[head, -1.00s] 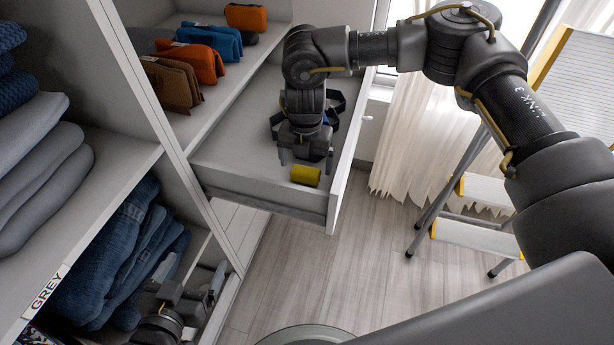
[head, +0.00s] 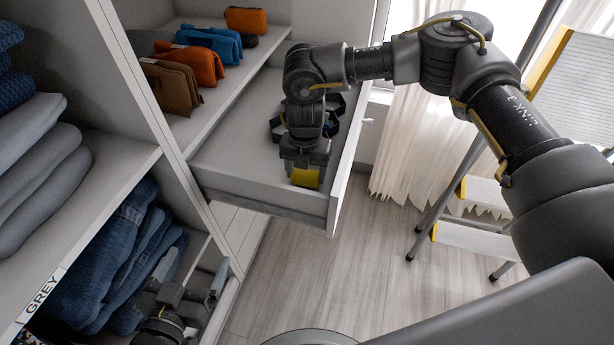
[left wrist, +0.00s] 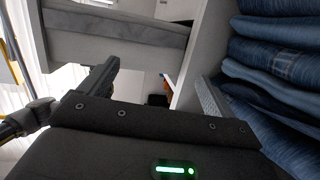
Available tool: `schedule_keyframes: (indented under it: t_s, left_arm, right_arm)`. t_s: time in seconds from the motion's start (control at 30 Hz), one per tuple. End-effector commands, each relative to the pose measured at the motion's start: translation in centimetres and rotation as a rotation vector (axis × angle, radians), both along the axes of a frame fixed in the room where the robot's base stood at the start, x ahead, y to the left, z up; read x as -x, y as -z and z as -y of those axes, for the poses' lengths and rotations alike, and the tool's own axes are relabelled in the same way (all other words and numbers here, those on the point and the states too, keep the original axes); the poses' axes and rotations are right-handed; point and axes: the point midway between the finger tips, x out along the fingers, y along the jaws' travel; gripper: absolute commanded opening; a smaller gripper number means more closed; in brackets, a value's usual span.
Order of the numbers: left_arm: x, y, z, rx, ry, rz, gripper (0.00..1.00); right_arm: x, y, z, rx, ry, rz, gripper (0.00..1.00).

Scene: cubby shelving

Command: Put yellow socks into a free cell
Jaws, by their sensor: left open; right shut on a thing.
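The yellow socks (head: 305,178) are a small yellow roll at the front end of the pulled-out drawer (head: 240,158). My right gripper (head: 305,170) comes down from above and is shut on the socks, its fingers on either side and partly hiding them. My left gripper (head: 193,290) is open and empty, low at the bottom left beside the folded jeans; its spread fingers also show in the left wrist view (left wrist: 155,92). A dark blue strapped item (head: 338,108) lies in the drawer behind the right gripper, partly hidden by it.
Brown, orange and blue pouches (head: 190,62) stand on the shelf left of the drawer. Folded jeans (head: 115,260) and a grey stack (head: 40,165) fill the nearer left shelves. A stepladder (head: 480,190) and curtain (head: 405,150) are at right. The floor below the drawer is clear.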

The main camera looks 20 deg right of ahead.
Motion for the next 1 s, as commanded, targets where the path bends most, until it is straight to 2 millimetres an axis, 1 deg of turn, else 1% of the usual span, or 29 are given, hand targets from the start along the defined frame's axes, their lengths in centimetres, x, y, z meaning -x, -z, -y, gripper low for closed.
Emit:
schedule_keyframes:
  t_s: [0.07,0.17,0.27,0.4,0.5,0.6,0.7,0.87,0.97,1.0]
  left_arm:
    - [0.0,0.0,0.0,0.000,0.000,0.000,0.90]
    - [0.0,0.1,-0.2,-0.007,-0.005,-0.017,0.90]
    - [0.3,1.2,-0.9,-0.036,-0.023,-0.087,0.90]
    - [0.8,2.8,-2.1,-0.078,-0.054,-0.191,0.90]
    - [1.2,3.8,-2.9,-0.103,-0.074,-0.257,0.90]
    - [1.6,4.6,-3.5,-0.122,-0.089,-0.312,0.90]
    - [1.9,5.1,-3.9,-0.134,-0.097,-0.346,0.90]
    - [2.1,5.4,-4.1,-0.141,-0.102,-0.367,0.90]
    - [2.1,5.4,-4.2,-0.141,-0.102,-0.367,0.90]
    - [2.1,5.4,-4.1,-0.141,-0.102,-0.367,0.90]
  right_arm:
    - [0.0,-0.1,0.0,0.000,0.000,0.000,0.43]
    - [0.0,-0.9,0.0,0.000,0.000,0.001,0.43]
    - [-0.1,-2.5,0.0,-0.001,-0.001,0.004,0.43]
    - [-0.1,-5.5,0.0,-0.001,-0.001,0.004,0.43]
    - [-0.1,-7.3,0.0,-0.001,-0.001,0.002,0.43]
    - [-0.1,-8.7,0.0,-0.001,0.000,0.003,0.43]
    - [0.0,-9.6,0.0,-0.001,0.000,0.001,0.43]
    - [0.0,-10.1,0.0,0.000,-0.005,0.001,0.43]
    - [0.1,-10.4,-0.3,-0.003,-0.064,0.003,0.43]
    - [0.1,-10.6,-0.4,-0.005,-0.115,0.004,0.43]
